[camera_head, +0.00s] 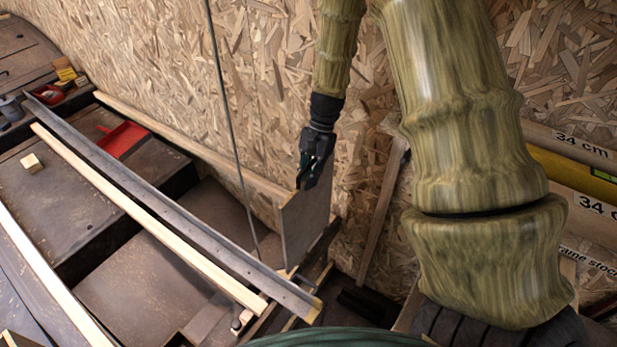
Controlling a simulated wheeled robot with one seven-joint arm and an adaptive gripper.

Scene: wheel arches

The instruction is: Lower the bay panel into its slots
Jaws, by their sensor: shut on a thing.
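My gripper (306,178) is dark and points down near the plywood wall. It is shut on the top edge of the bay panel (300,225), a thin grey-brown board that stands upright. The panel's lower edge is close to the dark wooden rails (325,243) at the right end of the bench. I cannot tell whether the panel touches them or sits in the slots. The slots themselves are too small or hidden to make out.
A long metal rail (170,200) and pale wooden strips (145,215) run diagonally across the bench. A thin dark cable (228,120) hangs left of the gripper. A red dustpan (123,139) and a small wood block (32,163) lie at left. Cardboard tubes (575,150) are at right.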

